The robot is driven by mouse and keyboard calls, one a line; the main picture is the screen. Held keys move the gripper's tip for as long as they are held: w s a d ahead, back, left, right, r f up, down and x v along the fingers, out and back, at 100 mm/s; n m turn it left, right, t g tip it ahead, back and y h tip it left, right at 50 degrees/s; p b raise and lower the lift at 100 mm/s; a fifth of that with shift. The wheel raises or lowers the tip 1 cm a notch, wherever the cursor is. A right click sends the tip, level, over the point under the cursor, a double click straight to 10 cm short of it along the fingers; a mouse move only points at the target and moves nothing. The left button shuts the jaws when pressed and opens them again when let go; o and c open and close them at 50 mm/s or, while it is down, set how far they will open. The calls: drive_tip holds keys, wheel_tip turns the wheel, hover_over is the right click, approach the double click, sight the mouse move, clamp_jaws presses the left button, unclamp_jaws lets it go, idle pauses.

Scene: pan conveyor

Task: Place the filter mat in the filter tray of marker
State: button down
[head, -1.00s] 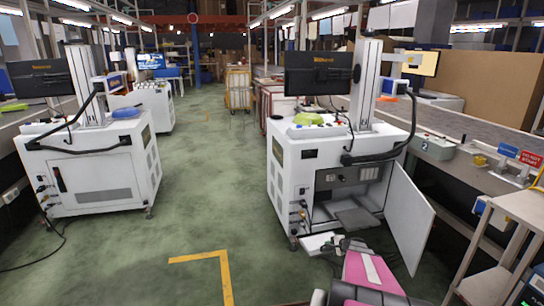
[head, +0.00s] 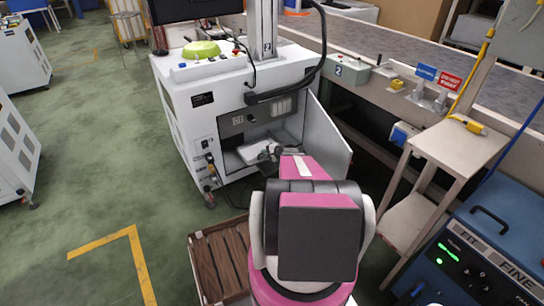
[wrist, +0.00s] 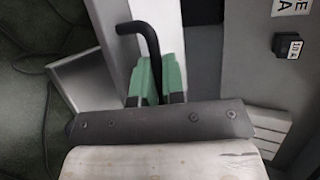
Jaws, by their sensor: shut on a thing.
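The marker (head: 185,120) is a white cabinet with its lower door (head: 327,150) open. A grey tray-like panel (wrist: 92,82), possibly the filter tray, is left of the fingers. I cannot tell whether the mat touches it.
A brown slatted crate (head: 222,260) stands on the floor left of my arm. A pale shelf stand (head: 455,145) and a blue machine (head: 470,255) crowd the right. The conveyor (head: 385,65) runs behind.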

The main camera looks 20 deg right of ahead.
drive_tip(key=d+f, duration=0.2)
drive_tip(key=d, duration=0.1)
drive_tip(key=w+d+f, duration=0.1)
drive_tip(key=d+f, duration=0.1)
drive_tip(key=d, duration=0.2)
drive_tip(key=d+f, duration=0.3)
drive_tip(key=d, duration=0.1)
drive_tip(key=shift+w+d, duration=0.1)
drive_tip(key=shift+w, duration=0.2)
drive_tip(key=shift+f, duration=1.95)
drive_tip(key=shift+s, duration=0.1)
drive_tip(key=c, duration=1.2)
unclamp_jaws()
